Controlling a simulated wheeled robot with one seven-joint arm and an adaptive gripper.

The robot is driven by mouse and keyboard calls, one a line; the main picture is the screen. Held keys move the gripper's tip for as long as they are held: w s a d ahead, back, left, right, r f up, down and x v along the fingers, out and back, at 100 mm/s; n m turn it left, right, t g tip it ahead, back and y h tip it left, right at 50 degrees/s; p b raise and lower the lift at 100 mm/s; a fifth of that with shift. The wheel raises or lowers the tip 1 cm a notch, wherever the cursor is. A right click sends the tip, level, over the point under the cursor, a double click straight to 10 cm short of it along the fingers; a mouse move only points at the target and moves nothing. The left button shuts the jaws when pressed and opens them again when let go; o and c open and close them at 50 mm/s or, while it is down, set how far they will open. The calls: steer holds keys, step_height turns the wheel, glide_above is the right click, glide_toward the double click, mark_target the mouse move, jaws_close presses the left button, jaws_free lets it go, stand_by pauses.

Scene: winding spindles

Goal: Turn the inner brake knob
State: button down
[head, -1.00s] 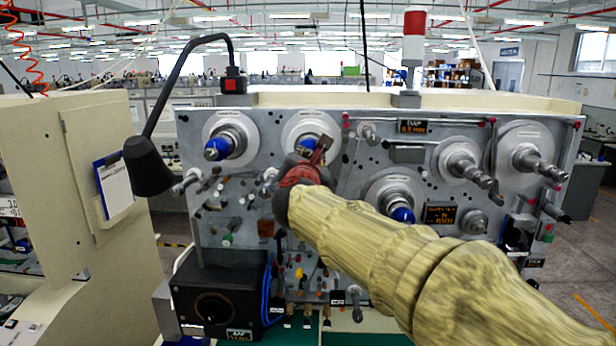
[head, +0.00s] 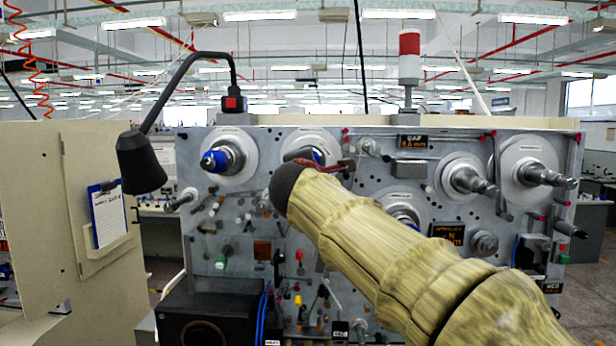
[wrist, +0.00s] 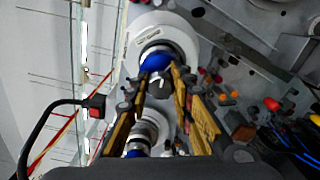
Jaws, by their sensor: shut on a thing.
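The grey machine panel (head: 345,235) carries several spindles. The second spindle from the left on the top row has a blue knob (head: 317,156), mostly hidden behind my gripper in the head view. The wrist view shows this blue knob (wrist: 155,62) in front of a white disc, between my fingertips. My gripper (wrist: 156,76) is shut on it, one finger on each side. In the head view my gripper (head: 318,163) is at the spindle's front. The left spindle's blue knob (head: 213,161) is free, and it also shows in the wrist view (wrist: 136,153).
A black lamp (head: 141,162) on a bent arm hangs at the panel's left. Bare metal spindles (head: 470,182) stick out at the right. Small knobs and levers (head: 298,256) fill the panel below my gripper. A beige cabinet (head: 60,220) stands at the left.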

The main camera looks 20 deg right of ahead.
steer(key=shift+m+b, duration=0.35)
steer(key=shift+m, duration=0.15)
steer(key=c, duration=1.5)
jaws_free()
steer(key=shift+c, duration=0.2)
steer(key=v, duration=1.2)
